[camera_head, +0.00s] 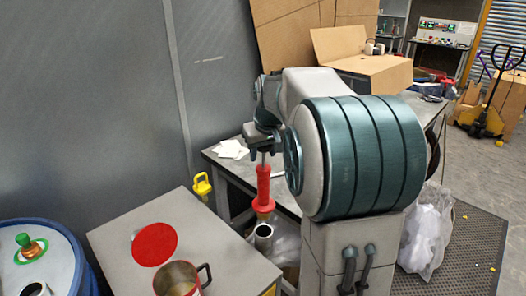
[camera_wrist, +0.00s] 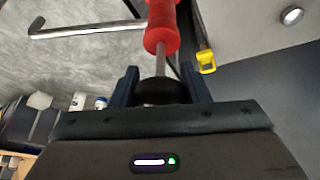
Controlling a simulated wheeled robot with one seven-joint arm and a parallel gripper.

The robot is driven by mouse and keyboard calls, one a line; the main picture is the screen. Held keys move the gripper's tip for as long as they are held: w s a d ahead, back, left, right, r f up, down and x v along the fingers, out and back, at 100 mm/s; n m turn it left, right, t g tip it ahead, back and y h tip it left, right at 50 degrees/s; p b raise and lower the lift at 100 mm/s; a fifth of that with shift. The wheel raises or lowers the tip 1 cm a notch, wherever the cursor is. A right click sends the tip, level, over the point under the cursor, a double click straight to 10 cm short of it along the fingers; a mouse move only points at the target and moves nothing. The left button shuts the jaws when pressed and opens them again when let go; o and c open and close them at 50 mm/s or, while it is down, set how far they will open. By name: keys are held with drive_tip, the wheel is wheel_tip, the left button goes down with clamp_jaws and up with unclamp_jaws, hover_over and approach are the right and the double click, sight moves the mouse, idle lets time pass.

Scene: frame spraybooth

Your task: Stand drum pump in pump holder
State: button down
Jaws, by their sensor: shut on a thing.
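The drum pump (camera_head: 264,188) has a red body that widens near its lower end. It hangs upright below my gripper (camera_head: 263,148), which is shut on the pump's upper end. In the wrist view the gripper (camera_wrist: 160,88) holds a dark knob, with a thin metal rod leading to the red pump body (camera_wrist: 161,25). A bent metal bar (camera_wrist: 85,29) reaches left from near the pump; I cannot tell whether it belongs to it. A grey, open-topped tube (camera_head: 263,236), possibly the pump holder, stands just below the pump beside the grey cabinet. Whether they touch is unclear.
A blue drum (camera_head: 62,240) is at left. A workbench (camera_head: 240,168) with papers lies behind my arm.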

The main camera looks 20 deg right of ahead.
sight(263, 166)
drive_tip(key=shift+w+f+b, duration=0.1)
drive_tip(key=shift+f+b, duration=2)
drive_tip(key=shift+f, duration=0.55)
drive_tip(key=shift+f+b, duration=2.25)
drive_tip(key=shift+f, duration=0.6)
idle(0.8)
drive_tip(key=c, duration=0.7)
unclamp_jaws()
drive_tip(key=shift+s+f, duration=0.2)
drive_tip(key=shift+f, duration=0.05)
drive_tip(key=v, duration=1.4)
drive_tip(key=shift+w+r, duration=0.1)
drive_tip(key=shift+w, duration=0.05)
